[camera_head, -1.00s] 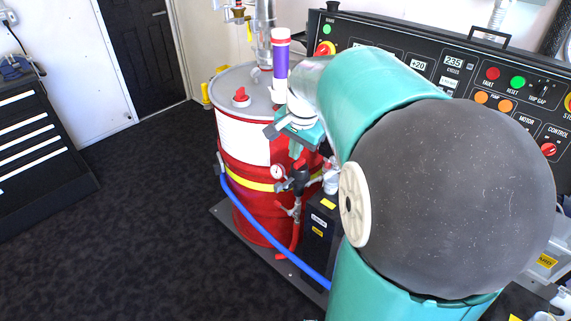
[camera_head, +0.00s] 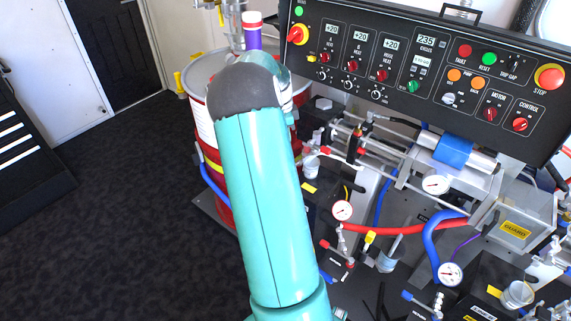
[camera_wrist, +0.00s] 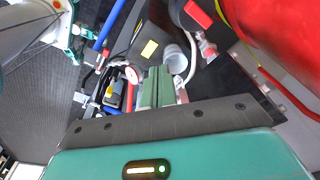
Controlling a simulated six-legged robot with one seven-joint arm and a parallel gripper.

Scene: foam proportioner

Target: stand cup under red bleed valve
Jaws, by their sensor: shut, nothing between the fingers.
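A small grey cup (camera_head: 387,262) stands to the right of the red-handled valve (camera_head: 327,245) in the head view, low in front of the machine. I take this valve to be the red bleed valve. The cup is beside it and apart from it. My gripper (camera_wrist: 157,72) shows only in the wrist view; in the head view my arm hides it. Its green fingers are shut and empty. A whitish cylinder (camera_wrist: 175,58) lies just beyond the fingertips in the wrist view; I cannot tell whether it is a cup or whether they touch.
A red drum (camera_wrist: 285,40) is close at right in the wrist view. A black control panel (camera_head: 430,75) spans the back. Hoses, a red-rimmed gauge (camera_head: 342,210) and a black box with a yellow label (camera_head: 309,187) crowd the base. Another cup (camera_head: 518,293) is at lower right. Dark floor at left is clear.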

